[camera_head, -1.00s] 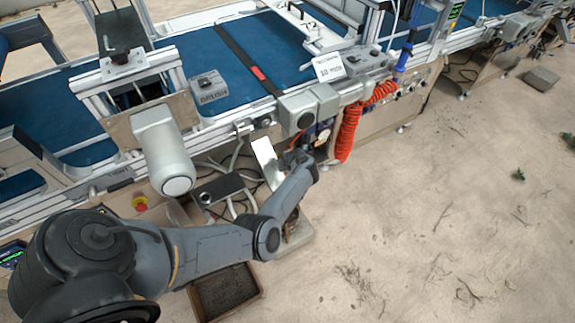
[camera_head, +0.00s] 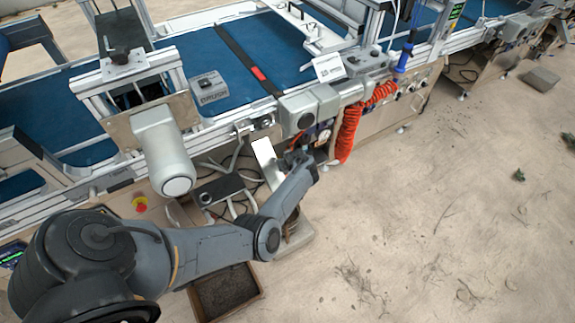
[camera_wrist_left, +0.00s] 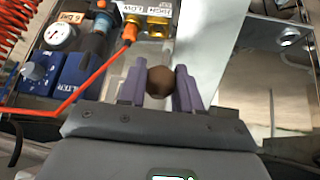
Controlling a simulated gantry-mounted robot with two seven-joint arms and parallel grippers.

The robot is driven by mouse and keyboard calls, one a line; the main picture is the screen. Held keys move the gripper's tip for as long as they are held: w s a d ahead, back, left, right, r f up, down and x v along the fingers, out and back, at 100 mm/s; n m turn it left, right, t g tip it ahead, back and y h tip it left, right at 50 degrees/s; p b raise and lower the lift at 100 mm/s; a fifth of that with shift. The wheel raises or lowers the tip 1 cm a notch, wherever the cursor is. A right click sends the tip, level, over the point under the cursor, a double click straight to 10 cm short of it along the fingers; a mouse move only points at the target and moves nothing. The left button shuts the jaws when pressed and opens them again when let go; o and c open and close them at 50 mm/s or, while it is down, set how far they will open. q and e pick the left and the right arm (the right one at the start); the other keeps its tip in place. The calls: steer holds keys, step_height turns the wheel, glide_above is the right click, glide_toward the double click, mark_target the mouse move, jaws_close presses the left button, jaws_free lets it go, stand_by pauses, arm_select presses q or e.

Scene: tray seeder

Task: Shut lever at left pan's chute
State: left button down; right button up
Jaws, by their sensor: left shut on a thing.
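My left gripper (camera_wrist_left: 158,90) is shut on a round brown knob (camera_wrist_left: 160,81), which shows between its two purple-grey fingers in the left wrist view. I take this knob for the lever's end; the rest of the lever is hidden. A pale, flat metal strip (camera_wrist_left: 204,38) runs just beyond the fingers and may be part of the chute. In the head view my left gripper (camera_head: 298,160) is small and partly hidden by its own wrist, below the machine's front edge. A bright white plate (camera_head: 265,152) stands just left of it. My right gripper is not in view.
A gauge (camera_wrist_left: 60,37), a blue regulator (camera_wrist_left: 68,72) and orange tubing (camera_wrist_left: 90,82) lie close left of the fingers. A coiled red hose (camera_head: 347,132) hangs right of the gripper. A soil-filled box (camera_head: 258,286) stands on the floor below the arm. Open floor lies right.

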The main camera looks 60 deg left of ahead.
arm_select(q)
steer(key=c, duration=1.1)
jaws_free()
steer(key=shift+a+r, duration=0.2)
steer(key=shift+a, duration=0.2)
steer(key=o, duration=0.3)
steer(key=shift+a+r, duration=0.15)
steer(key=shift+a, duration=0.4)
steer(key=shift+d, duration=0.55)
steer(key=shift+d+r, duration=0.1)
steer(key=shift+d, duration=0.05)
steer(key=shift+p+v, duration=2.9)
steer(key=shift+v, duration=2.1)
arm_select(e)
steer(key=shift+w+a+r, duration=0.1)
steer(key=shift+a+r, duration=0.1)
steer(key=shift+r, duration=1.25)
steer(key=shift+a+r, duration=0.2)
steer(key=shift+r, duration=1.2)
arm_select(q)
steer(key=shift+a+r, duration=0.1)
steer(key=shift+a, duration=0.1)
